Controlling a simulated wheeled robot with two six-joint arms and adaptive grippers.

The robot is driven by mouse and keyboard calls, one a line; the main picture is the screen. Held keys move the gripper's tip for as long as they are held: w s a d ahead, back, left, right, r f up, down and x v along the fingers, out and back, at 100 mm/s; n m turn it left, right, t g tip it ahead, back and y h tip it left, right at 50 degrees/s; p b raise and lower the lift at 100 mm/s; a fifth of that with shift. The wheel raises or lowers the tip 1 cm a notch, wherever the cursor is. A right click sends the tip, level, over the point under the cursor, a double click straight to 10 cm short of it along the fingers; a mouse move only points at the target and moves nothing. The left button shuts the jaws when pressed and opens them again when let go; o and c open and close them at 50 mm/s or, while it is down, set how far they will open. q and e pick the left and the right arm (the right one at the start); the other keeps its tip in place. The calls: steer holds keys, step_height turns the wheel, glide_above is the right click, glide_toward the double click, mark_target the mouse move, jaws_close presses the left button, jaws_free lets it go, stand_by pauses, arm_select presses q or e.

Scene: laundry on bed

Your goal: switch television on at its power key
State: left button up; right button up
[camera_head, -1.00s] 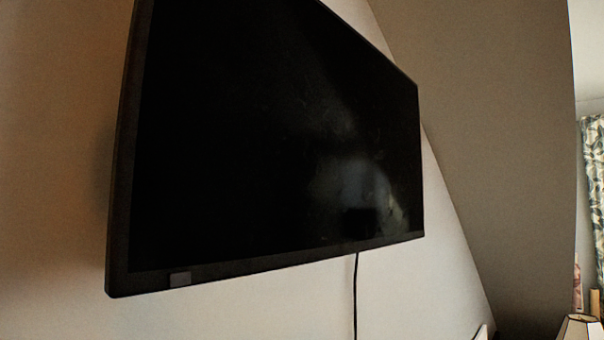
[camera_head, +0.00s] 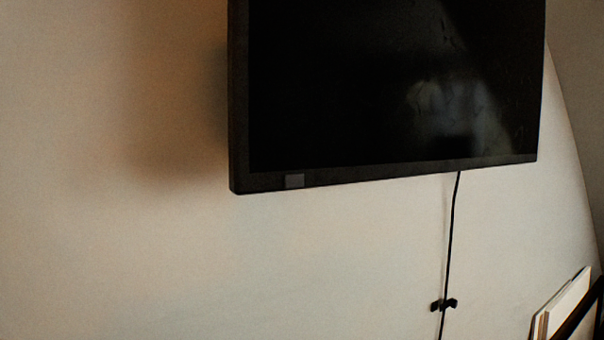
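The television (camera_head: 390,85) hangs on the wall in the upper right of the head view, its top cut off by the frame. Its screen is black, with only faint reflections. A small grey rectangle, which looks like the power key (camera_head: 295,181), sits on the lower bezel near the left corner. Neither of my grippers is in view.
A black cable (camera_head: 451,235) runs down the wall from the television's lower edge, past a small black clip (camera_head: 443,304). Pale flat panels or books (camera_head: 563,303) lean at the lower right. The wall (camera_head: 120,220) left of and below the television is bare.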

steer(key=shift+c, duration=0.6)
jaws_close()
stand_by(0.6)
